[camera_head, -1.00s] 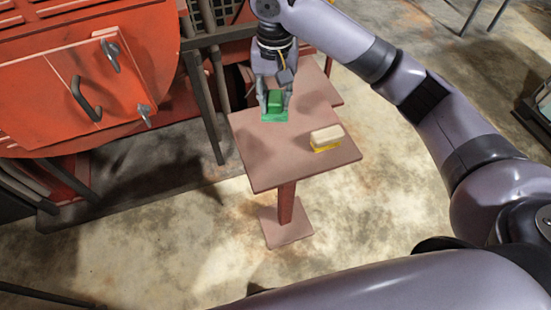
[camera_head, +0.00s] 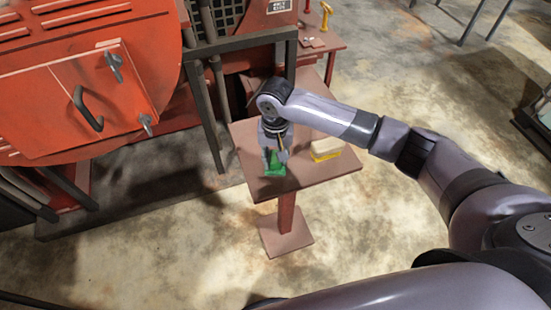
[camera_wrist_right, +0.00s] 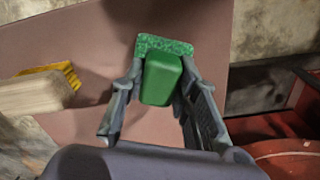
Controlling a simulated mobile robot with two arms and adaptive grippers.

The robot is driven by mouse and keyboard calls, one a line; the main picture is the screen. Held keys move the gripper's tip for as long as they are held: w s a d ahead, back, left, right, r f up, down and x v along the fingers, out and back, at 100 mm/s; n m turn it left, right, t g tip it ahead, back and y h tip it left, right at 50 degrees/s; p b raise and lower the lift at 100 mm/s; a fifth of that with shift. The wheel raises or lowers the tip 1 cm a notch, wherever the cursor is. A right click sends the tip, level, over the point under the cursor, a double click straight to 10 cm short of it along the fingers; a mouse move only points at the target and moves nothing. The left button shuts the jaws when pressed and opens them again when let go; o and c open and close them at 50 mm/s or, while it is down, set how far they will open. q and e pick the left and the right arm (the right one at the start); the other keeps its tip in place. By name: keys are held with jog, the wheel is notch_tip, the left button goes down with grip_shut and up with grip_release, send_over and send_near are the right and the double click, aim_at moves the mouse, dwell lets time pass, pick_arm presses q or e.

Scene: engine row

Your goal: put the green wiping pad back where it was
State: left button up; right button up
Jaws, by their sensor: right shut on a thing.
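The green wiping pad (camera_head: 274,171) has a green block-like grip on a flat, rough green base. In the wrist view the pad (camera_wrist_right: 162,78) sits between the two fingers of my right gripper (camera_wrist_right: 158,105). My right gripper (camera_head: 275,160) is shut on the pad's grip and holds it at the near left part of the small brown table (camera_head: 312,176). I cannot tell whether the pad's base touches the tabletop. My left gripper is not in view.
A beige block with a yellow base (camera_head: 325,149) sits on the table, right of the pad; it also shows in the wrist view (camera_wrist_right: 38,92). A big orange machine (camera_head: 85,80) stands at the left. Another red-brown table (camera_head: 316,42) with a yellow-handled tool is behind.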

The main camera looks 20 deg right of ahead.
jog(key=shift+f, duration=0.6)
jog(key=o, duration=1)
jog(key=shift+f, duration=0.15)
jog(key=shift+o, duration=0.2)
notch_tip(320, 180, up, 12)
jog(key=shift+r+b, duration=0.2)
jog(key=shift+b, duration=0.1)
